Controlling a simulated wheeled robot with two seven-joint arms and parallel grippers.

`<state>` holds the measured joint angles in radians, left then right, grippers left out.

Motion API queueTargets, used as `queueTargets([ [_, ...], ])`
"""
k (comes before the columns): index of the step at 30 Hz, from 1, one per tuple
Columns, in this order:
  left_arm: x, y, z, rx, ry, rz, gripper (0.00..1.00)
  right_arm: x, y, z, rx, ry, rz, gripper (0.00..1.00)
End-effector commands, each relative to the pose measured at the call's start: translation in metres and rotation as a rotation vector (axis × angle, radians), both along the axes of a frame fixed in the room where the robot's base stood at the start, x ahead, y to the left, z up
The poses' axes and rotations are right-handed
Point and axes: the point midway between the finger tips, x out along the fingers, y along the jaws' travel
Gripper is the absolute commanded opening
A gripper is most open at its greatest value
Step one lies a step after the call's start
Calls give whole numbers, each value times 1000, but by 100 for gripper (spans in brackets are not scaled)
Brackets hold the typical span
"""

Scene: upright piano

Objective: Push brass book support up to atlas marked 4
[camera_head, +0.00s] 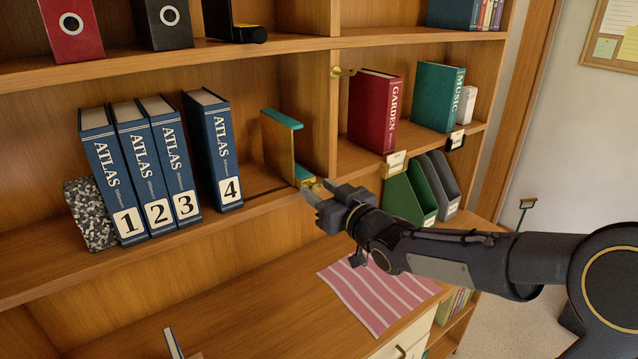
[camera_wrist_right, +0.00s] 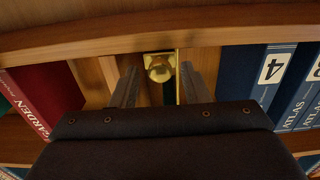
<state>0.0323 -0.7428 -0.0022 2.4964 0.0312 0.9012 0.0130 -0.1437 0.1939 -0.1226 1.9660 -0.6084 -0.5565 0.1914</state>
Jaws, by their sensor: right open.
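The brass book support (camera_head: 279,146) stands upright on the middle shelf, right of the atlas marked 4 (camera_head: 213,150), with a clear gap between them. It has a teal top edge and a teal patch at its foot. My right gripper (camera_head: 314,189) is at the shelf's front edge by the support's foot, open. In the right wrist view its two fingers (camera_wrist_right: 158,88) are spread, with a brass piece (camera_wrist_right: 158,67) showing between and beyond them. The atlas marked 4 (camera_wrist_right: 272,72) is to their right there. Contact cannot be told. My left gripper is out of view.
Atlases 1 (camera_head: 112,178), 2 (camera_head: 140,165) and 3 (camera_head: 170,155) lean beside a speckled block (camera_head: 90,213). A gap separates 3 from 4. A shelf divider (camera_head: 326,115) stands right of the support, with a red GARDEN book (camera_head: 374,110) beyond. A striped cloth (camera_head: 375,292) lies below.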

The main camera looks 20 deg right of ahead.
Motion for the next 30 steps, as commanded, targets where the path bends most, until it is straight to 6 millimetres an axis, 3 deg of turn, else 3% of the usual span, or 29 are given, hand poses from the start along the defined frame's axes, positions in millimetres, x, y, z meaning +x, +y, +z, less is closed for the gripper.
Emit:
queueTargets([
  [6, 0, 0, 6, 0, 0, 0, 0, 18, 7, 1, -1, 0, 0, 42],
  [14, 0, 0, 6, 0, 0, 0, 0, 20, 7, 0, -1, 0, -1, 42],
  [24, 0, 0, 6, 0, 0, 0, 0, 19, 7, 0, 0, 0, -1, 0],
  [30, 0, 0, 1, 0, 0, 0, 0, 19, 9, -2, 0, 0, 0, 0],
])
